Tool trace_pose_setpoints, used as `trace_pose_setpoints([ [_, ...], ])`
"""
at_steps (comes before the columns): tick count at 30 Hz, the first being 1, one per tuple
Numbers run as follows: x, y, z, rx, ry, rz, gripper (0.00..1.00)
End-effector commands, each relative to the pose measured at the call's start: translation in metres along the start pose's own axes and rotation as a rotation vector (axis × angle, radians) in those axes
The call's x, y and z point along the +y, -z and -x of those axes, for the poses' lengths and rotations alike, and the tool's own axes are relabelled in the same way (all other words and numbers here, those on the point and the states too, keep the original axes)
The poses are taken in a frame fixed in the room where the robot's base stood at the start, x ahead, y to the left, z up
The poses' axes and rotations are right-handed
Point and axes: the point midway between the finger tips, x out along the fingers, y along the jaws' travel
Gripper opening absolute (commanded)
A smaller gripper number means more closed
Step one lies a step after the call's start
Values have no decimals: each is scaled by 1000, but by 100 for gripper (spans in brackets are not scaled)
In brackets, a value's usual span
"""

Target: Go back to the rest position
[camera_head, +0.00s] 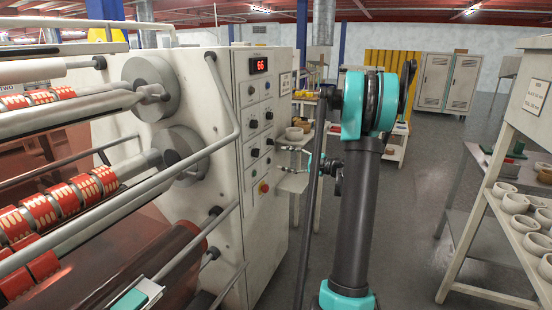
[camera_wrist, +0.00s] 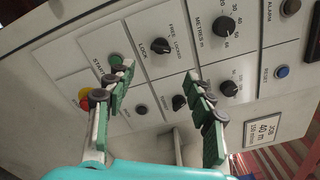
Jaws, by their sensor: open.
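My gripper (camera_head: 284,158) is open and empty in front of the lower part of the machine's control panel (camera_head: 258,105). In the wrist view my gripper (camera_wrist: 158,72) shows its two green-padded fingers spread apart, facing the panel. The left fingertip overlaps the green start button (camera_wrist: 115,60); I cannot tell whether they touch. The lock knob (camera_wrist: 160,46) shows between and beyond the fingertips. The metres knob (camera_wrist: 225,26) is to the upper right. A red and yellow button (camera_wrist: 85,96) is partly hidden by the left finger. The red display (camera_head: 259,65) reads 66.
The tape machine's rollers with red tape rolls (camera_head: 38,211) fill the left. A tube rail (camera_head: 220,140) juts out beside the panel. A shelf of bowls (camera_head: 520,208) stands on the right. Grey floor (camera_head: 425,150) is open between, toward the cabinets (camera_head: 447,82).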

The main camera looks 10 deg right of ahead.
Motion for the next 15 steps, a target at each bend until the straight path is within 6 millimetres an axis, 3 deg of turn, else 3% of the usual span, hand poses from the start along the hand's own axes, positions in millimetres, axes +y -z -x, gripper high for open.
trace_pose_setpoints([
  [4,0,0,9,0,0,0,53],
  [15,2,-2,8,2,-8,4,53],
])
